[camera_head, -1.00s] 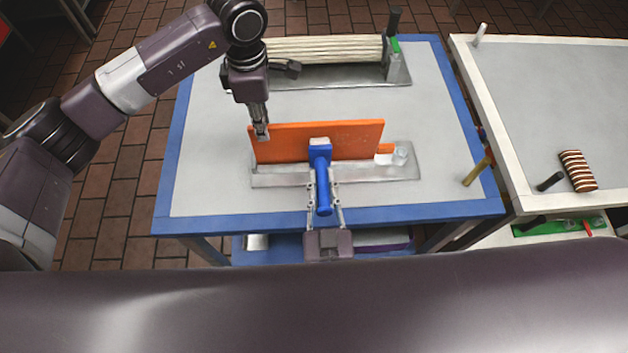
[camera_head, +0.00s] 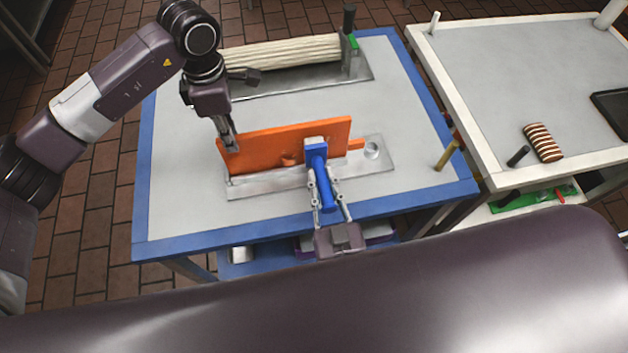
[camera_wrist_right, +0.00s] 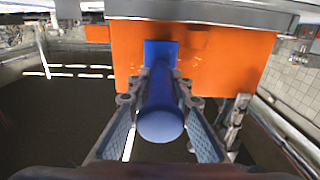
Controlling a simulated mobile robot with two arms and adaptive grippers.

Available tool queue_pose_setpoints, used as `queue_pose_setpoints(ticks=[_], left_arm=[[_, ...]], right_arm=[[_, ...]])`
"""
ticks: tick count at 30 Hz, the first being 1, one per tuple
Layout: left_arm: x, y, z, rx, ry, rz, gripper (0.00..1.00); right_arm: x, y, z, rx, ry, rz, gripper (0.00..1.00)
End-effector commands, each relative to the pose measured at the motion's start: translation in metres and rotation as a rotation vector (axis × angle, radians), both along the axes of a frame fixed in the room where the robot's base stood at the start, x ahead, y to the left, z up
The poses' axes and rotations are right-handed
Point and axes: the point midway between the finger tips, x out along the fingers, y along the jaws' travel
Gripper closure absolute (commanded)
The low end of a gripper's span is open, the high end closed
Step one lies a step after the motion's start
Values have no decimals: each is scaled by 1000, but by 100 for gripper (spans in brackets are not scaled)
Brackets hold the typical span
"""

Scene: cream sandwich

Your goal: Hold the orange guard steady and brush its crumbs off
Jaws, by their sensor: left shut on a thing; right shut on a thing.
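The orange guard (camera_head: 255,145) stands upright on a grey metal base plate (camera_head: 245,188) on the table. My left gripper (camera_head: 230,145) is shut on the guard at its upper left end. My right gripper (camera_head: 329,196) is shut on the blue brush (camera_head: 318,168), whose pale head is against or very close to the guard's near face, right of its middle. The right wrist view shows the blue handle (camera_wrist_right: 162,110) between the fingers and the guard (camera_wrist_right: 232,62) behind it. A small darker spot (camera_head: 288,160) shows low on the guard. I cannot make out crumbs clearly.
A small clear cup (camera_head: 371,149) stands at the plate's right end. A ribbed cream roll (camera_head: 290,52) lies at the back by a dark-handled stand (camera_head: 350,45). A striped item (camera_head: 543,142) lies on the right-hand table. The blue-edged table (camera_head: 180,150) has free room left.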

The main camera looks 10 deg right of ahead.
Motion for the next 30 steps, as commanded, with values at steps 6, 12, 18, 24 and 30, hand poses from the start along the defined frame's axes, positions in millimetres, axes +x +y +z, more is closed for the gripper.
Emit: queue_pose_setpoints(ticks=[6, 12, 18, 24, 30], left_arm=[[-1, 0, 0, 0, 1, -3, 100], [-1, 0, 0, 1, 2, -4, 100], [-1, 0, 0, 1, 2, -4, 100], [-1, 0, 0, 1, 2, -4, 100], [-1, 0, 0, 1, 2, -3, 100]], right_arm=[[2, -9, 2, -1, -4, -4, 100], [0, -25, 1, -1, -4, -4, 100], [0, -32, 2, -1, -4, -3, 100], [0, -44, 1, -2, -4, -2, 100], [1, -58, 2, -1, -4, -2, 100]])
